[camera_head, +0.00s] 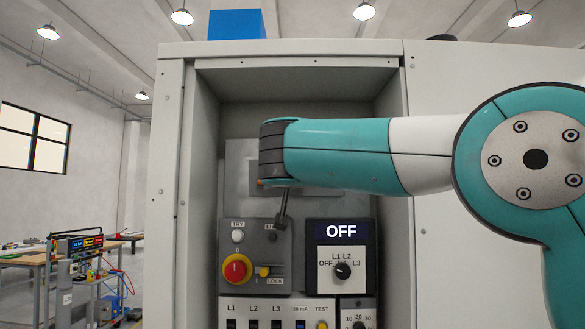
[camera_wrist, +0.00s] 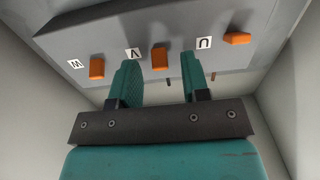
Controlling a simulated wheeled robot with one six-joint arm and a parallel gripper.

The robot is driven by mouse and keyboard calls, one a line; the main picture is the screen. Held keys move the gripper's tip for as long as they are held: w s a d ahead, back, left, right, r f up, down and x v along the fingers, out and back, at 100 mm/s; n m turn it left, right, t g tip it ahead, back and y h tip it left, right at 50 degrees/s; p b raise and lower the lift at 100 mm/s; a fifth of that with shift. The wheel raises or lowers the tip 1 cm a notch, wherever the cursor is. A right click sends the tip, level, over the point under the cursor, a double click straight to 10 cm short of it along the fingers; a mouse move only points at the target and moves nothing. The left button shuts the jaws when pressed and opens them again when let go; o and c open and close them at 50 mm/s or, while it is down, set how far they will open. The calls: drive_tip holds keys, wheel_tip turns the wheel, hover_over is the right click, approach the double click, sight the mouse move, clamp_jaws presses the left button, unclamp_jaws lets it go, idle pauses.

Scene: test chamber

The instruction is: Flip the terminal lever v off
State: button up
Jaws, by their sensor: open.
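In the wrist view, the grey terminal block carries three orange levers in a row beside upside-down labels. Lever v (camera_wrist: 159,59) is the middle one, with lever w (camera_wrist: 97,68) to its left and lever u (camera_wrist: 237,38) to its right. My gripper (camera_wrist: 160,62) is open, its two teal fingers to either side of lever v in the picture. I see nothing held between them. I cannot tell whether the fingers touch the lever. In the head view my wrist covers most of the terminal block, and the fingers cannot be made out.
The open grey cabinet (camera_head: 177,190) has side walls close around my arm. Below are a panel with a red-yellow rotary switch (camera_head: 237,269), a display reading OFF (camera_head: 341,231) with a black selector knob (camera_head: 342,271), and a row of breakers. A workbench (camera_head: 40,262) stands far left.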

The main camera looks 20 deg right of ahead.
drive_tip(key=shift+c, duration=0.4)
clamp_jaws()
drive_tip(key=f+t+b, duration=0.1)
drive_tip(key=t+b, duration=0.1)
drive_tip(key=b, duration=0.3)
drive_tip(key=t+h+b, duration=0.1)
drive_tip(key=t+b, duration=0.1)
drive_tip(key=b, duration=0.4)
drive_tip(key=shift+f, duration=0.35)
drive_tip(key=shift+o, duration=0.4)
unclamp_jaws()
drive_tip(key=shift+r, duration=0.1)
